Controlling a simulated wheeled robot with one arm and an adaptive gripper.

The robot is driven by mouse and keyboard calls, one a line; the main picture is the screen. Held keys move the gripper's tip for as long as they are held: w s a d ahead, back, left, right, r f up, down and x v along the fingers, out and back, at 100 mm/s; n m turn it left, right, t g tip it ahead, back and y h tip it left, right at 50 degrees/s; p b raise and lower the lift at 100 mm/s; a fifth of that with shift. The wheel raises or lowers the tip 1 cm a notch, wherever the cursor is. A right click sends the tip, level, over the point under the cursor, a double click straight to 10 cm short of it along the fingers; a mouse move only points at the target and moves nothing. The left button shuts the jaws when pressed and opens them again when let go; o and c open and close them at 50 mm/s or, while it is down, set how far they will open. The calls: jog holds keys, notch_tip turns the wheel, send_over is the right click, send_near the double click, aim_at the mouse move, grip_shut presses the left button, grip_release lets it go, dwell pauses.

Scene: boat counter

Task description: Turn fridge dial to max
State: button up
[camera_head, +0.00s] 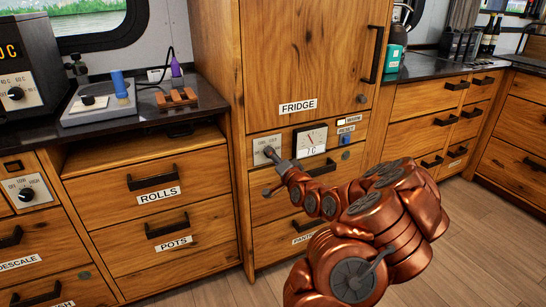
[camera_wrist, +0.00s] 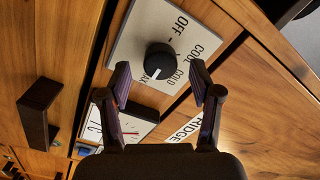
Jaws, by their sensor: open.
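The fridge dial is a round black knob (camera_wrist: 160,61) on a pale plate (camera_wrist: 130,40) lettered OFF, COOL, COLD and, partly hidden, what looks like MAX. Its white mark is at the knob's lower edge in the wrist view, towards the MAX lettering. My gripper (camera_wrist: 161,80) is open, with one finger on each side of the knob in that view; I see no contact. In the head view my gripper (camera_head: 272,170) is in front of the dial plate (camera_head: 262,145), under the FRIDGE label, and largely hides the knob.
A square gauge (camera_head: 311,141) sits right of the dial plate, and a small blue switch (camera_head: 345,139) further right. Dark bar handles stick out, including the fridge door handle (camera_head: 376,55) and the ROLLS drawer handle (camera_head: 152,182). The wooden floor (camera_head: 475,225) at right is clear.

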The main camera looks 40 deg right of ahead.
jog(key=v, duration=0.6)
dwell(0.4)
dwell(0.3)
jog(key=w+a+f+n+g+y, duration=0.2)
jog(key=a, duration=0.4)
jog(key=w+a+f+n+g+y, duration=0.1)
jog(key=w+a+f+n+y, duration=0.15)
jog(key=a, duration=0.25)
jog(key=s+a+f+n+g+y, duration=0.1)
jog(key=s+a+f+n+g, duration=0.15)
jog(key=a, duration=0.35)
jog(key=s+a+f+n+g+y, duration=0.1)
jog(key=s+a+n+g, duration=0.15)
jog(key=a, duration=0.35)
jog(key=s+a+r+n+g, duration=0.3)
jog(key=s+a+g, duration=0.45)
jog(key=s, duration=0.75)
jog(key=s+a+r+n+g, duration=0.35)
jog(key=s+a, duration=0.75)
jog(key=s, duration=0.4)
notch_tip(320, 180, up, 25)
jog(key=p, duration=2.3)
jog(key=shift+s+d+r+m+h+p, duration=0.15)
jog(key=shift+s+r+m+h+p, duration=0.1)
jog(key=shift+m+h+p, duration=0.15)
jog(key=shift+f, duration=0.1)
